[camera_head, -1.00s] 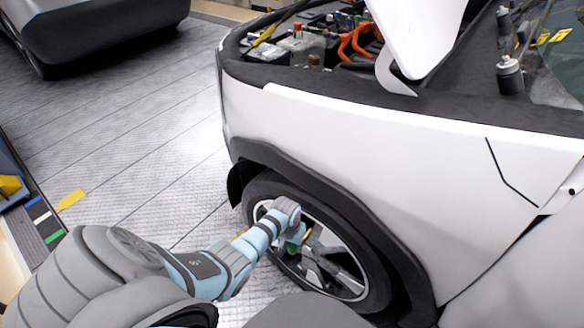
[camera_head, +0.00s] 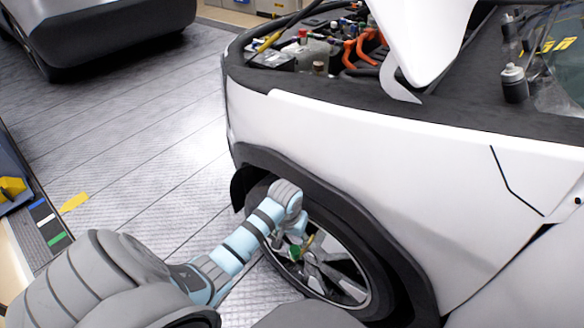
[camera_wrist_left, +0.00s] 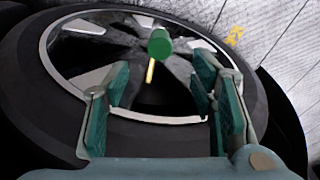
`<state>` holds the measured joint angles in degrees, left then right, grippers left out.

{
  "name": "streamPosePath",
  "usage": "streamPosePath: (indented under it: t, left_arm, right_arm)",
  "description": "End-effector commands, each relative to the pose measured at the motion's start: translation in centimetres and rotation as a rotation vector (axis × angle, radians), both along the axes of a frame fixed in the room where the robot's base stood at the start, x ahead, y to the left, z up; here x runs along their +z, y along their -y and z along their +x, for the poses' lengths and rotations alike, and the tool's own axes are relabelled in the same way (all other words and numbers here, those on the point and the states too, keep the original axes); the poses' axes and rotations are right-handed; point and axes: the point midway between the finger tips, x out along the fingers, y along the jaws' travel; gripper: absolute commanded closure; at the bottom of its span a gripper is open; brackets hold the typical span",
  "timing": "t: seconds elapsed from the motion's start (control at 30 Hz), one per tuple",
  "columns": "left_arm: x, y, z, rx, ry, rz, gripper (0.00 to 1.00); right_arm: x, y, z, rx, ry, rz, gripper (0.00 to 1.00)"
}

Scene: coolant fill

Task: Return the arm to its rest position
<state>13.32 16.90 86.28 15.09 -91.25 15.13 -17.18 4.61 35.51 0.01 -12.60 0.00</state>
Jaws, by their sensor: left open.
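My left arm comes in from the lower left in the head view. My left gripper (camera_head: 300,246) is in front of the white car's front wheel (camera_head: 340,262), partly hidden by its own wrist. In the left wrist view the gripper (camera_wrist_left: 162,95) is open, its two teal-padded fingers wide apart with nothing held between the pads. The wheel (camera_wrist_left: 45,125) fills much of that view beyond the fingers. A small green cylinder (camera_wrist_left: 160,42) with a thin yellow rod shows beyond the fingertips; I cannot tell what it is fixed to. My right gripper is not in view.
The white car (camera_head: 400,150) stands close on the right, its bonnet open over the engine bay (camera_head: 330,48). A bench (camera_head: 30,215) edges the left side. The patterned floor (camera_head: 130,130) between is clear.

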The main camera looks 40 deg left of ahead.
Motion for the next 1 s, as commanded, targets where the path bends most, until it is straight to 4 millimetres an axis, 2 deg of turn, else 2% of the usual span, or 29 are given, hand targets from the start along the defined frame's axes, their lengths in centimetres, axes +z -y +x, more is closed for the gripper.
streamPosePath:
  t: [0.1,0.2,0.77,0.87,0.97,1.0]
  left_arm:
    - [1.7,0.0,-0.2,-0.001,0.002,0.0,0.49]
    - [2.1,0.1,-0.3,-0.001,0.001,0.0,0.49]
    - [1.7,0.1,-0.5,-0.001,-0.002,0.0,0.49]
    - [-1.3,0.1,-2.0,-0.003,-0.014,0.002,0.49]
    - [-7.4,0.2,-6.6,-0.028,-0.034,0.024,0.49]
    - [-10.0,0.4,-9.6,-0.049,-0.041,0.038,0.49]
  right_arm:
    - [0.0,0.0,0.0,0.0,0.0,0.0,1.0]
    - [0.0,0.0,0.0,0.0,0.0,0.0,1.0]
    - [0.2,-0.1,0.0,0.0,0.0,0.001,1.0]
    - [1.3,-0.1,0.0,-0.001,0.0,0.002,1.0]
    - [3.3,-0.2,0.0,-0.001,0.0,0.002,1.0]
    - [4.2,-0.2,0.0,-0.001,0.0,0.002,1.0]
